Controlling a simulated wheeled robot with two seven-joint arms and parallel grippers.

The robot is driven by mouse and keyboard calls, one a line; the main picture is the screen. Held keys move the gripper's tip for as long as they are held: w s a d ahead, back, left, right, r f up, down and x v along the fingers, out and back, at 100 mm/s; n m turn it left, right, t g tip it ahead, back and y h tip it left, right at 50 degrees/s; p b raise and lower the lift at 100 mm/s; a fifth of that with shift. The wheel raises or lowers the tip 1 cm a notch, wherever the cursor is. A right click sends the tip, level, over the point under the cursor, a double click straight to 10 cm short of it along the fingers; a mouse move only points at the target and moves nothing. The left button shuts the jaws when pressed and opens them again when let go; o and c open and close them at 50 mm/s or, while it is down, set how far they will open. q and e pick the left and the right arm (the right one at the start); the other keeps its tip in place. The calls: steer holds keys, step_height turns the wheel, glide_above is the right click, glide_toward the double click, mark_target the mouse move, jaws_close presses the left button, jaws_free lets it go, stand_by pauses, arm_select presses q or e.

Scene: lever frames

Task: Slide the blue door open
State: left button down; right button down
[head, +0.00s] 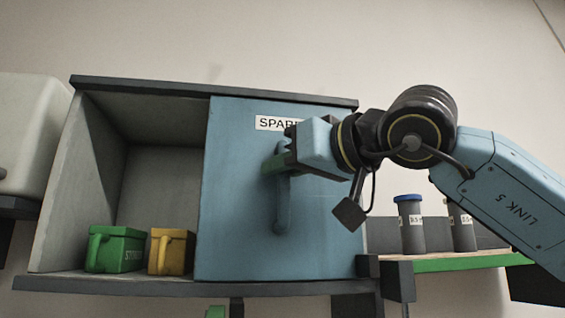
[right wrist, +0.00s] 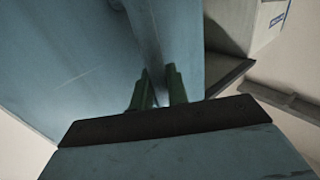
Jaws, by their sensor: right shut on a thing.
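The blue door (head: 235,190) covers the right part of a grey wall cabinet in the head view. The cabinet's left part stands open. A label reading "SPAR…" is on the door, partly hidden by my gripper. A blue vertical bar handle (head: 283,205) stands out from the door. My right gripper (head: 278,160) is at the upper part of the handle, shut on it. In the right wrist view, the two fingers (right wrist: 157,92) are on either side of the handle (right wrist: 146,40), with the door (right wrist: 60,60) behind. My left gripper is not in view.
A green bin (head: 122,250) and a yellow bin (head: 172,252) sit in the open left part of the cabinet. Dark tubes (head: 411,228), one blue-capped, stand on a green-edged shelf (head: 460,262) at the right. A pale box (head: 30,130) is at the left.

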steer(key=c, duration=1.7)
jaws_free()
steer(key=shift+d, duration=0.1)
steer(key=shift+c, duration=0.2)
steer(key=b+v, duration=0.2)
steer(key=v, duration=1.1)
steer(key=shift+s, duration=0.2)
steer(key=shift+w, duration=0.1)
